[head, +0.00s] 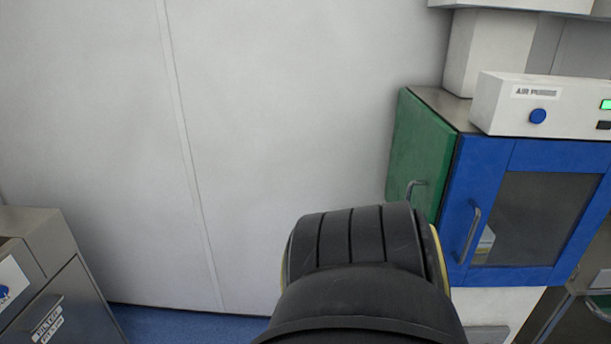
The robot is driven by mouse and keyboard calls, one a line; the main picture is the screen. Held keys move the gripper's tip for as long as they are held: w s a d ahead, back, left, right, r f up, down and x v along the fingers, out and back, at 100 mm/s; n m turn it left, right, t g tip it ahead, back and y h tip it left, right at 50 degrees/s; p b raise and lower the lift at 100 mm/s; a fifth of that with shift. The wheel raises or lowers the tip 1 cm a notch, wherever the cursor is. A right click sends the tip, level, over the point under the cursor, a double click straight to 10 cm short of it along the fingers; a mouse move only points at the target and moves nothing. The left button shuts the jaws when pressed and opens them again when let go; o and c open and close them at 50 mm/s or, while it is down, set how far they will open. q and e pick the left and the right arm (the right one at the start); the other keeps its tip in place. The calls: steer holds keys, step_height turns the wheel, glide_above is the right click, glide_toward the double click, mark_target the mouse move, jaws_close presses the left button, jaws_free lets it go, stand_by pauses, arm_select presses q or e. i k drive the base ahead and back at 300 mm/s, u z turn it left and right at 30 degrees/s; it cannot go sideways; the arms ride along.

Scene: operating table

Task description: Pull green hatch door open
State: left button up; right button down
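The green hatch door (419,147) is on the left side of a cabinet at the right of the head view. It looks closed, flush with the cabinet side. Its small metal handle (416,186) sits low on the door, and the door's lower part is hidden behind a black rounded arm part of mine. That arm part fills the bottom middle of the view. No gripper fingers show, so I cannot see whether either gripper is near the handle.
The cabinet's blue front door (475,200) has a window and a metal handle. A white air device (545,105) stands on the cabinet top. A grey metal cabinet (50,270) is at lower left. White wall (290,110) and blue floor (180,324) lie between.

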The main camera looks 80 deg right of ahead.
mark_target(423, 144)
steer(key=z, duration=3.15)
